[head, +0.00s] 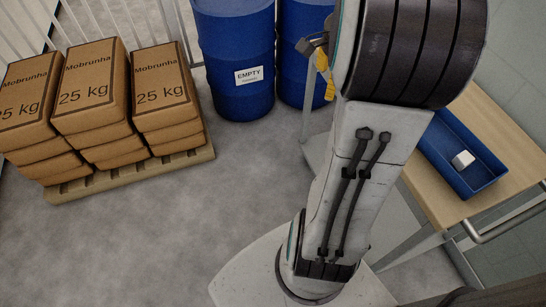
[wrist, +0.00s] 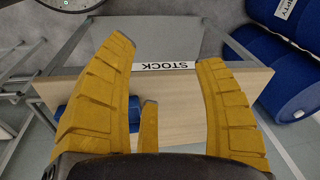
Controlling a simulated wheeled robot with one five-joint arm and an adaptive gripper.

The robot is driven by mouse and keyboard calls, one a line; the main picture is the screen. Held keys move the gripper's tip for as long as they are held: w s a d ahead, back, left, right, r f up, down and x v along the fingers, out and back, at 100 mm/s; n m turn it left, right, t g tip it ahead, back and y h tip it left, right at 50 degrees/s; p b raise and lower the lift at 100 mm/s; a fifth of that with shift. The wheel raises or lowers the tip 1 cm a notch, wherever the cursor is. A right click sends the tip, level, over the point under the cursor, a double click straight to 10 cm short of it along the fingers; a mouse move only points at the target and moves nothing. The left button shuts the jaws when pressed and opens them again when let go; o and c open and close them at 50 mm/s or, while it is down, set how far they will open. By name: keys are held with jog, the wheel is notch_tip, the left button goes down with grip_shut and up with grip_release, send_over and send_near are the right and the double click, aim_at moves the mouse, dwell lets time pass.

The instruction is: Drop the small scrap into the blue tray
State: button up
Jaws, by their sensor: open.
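The small scrap (head: 463,159), a pale grey-white block, lies inside the blue tray (head: 440,141) toward its near right end. The tray sits on a light wooden table at the right of the head view. In the wrist view, parts of the blue tray (wrist: 134,112) show beside and behind my left finger; the scrap cannot be seen there. My gripper (wrist: 165,55) has yellow ribbed fingers spread wide, with nothing between them. In the head view, only a yellow bit of my gripper (head: 330,87) shows beside my arm, apart from the scrap.
The wooden table (head: 492,110) has a metal handle (head: 508,218) along its near side. A STOCK label (wrist: 163,66) marks its edge. Blue drums (head: 236,60) stand behind. Stacked brown sacks (head: 92,85) rest on a pallet (head: 130,175) at left. Grey floor between is clear.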

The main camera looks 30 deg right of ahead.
jog(key=s+a+f+n+t, duration=0.1)
jog(key=s+a+n, duration=0.2)
jog(key=a+n, duration=0.5)
jog(key=s+a+f+n+y, duration=0.1)
jog(key=s+a+n, duration=0.3)
jog(key=a+n, duration=0.5)
jog(key=a+f, duration=0.1)
jog(key=a, duration=0.5)
jog(key=shift+s+f+t, duration=0.2)
jog(key=shift+f+t, duration=0.1)
jog(key=shift+t, duration=0.1)
jog(key=shift+a+r, duration=0.1)
